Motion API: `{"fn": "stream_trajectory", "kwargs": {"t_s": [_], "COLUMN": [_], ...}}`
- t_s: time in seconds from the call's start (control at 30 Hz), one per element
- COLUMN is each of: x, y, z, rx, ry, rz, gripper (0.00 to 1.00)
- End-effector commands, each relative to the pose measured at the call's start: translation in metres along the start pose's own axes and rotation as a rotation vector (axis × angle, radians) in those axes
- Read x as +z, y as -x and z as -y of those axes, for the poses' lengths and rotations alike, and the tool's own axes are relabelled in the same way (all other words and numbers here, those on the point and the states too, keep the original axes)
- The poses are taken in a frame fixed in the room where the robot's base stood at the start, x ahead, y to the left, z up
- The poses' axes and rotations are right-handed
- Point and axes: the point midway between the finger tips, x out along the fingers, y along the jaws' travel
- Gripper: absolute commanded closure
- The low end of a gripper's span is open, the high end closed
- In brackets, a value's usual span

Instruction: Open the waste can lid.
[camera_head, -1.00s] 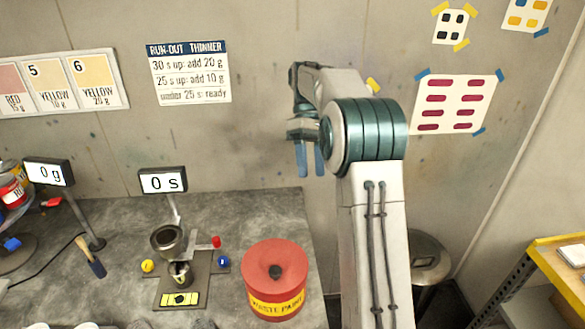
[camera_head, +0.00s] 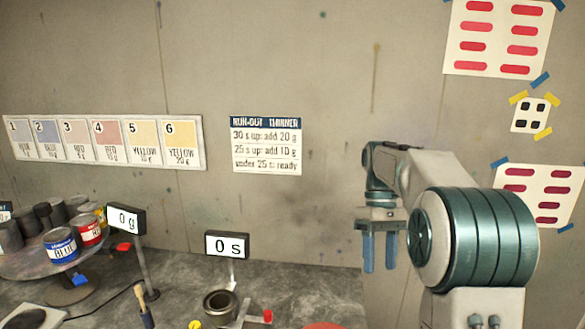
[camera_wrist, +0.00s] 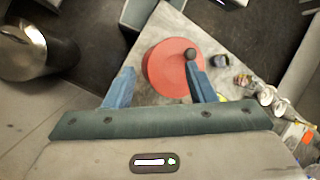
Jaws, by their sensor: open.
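The waste can's round red lid (camera_wrist: 160,82) shows in the wrist view with its dark knob (camera_wrist: 190,53). In the head view only a sliver of red lid (camera_head: 325,325) shows at the bottom edge; the rest of the can is out of frame. My gripper (camera_head: 379,266) hangs with blue fingers pointing down, in front of the wall and apart from the can. In the wrist view my gripper (camera_wrist: 160,70) has its fingers spread, with the lid seen between and beyond them. The knob appears by the right fingertip, but the gripper is empty.
A grey bench (camera_head: 300,285) carries a "0 s" display (camera_head: 227,245), a metal cup (camera_head: 220,306), a brush (camera_head: 145,305) and a turntable (camera_head: 40,262) with several paint cans. A metal bin (camera_wrist: 38,50) stands on the floor at the wrist view's left.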

Motion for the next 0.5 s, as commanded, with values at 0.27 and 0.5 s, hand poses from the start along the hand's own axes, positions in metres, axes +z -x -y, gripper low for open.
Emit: {"fn": "stream_trajectory", "kwargs": {"t_s": [0.27, 0.5], "x": [0.026, 0.048], "y": [-0.031, -0.065], "z": [0.034, 0.057], "rx": [0.126, 0.205], "ry": [-0.129, -0.238], "rz": [-0.16, -0.318], "gripper": [0.5, 0.5]}}
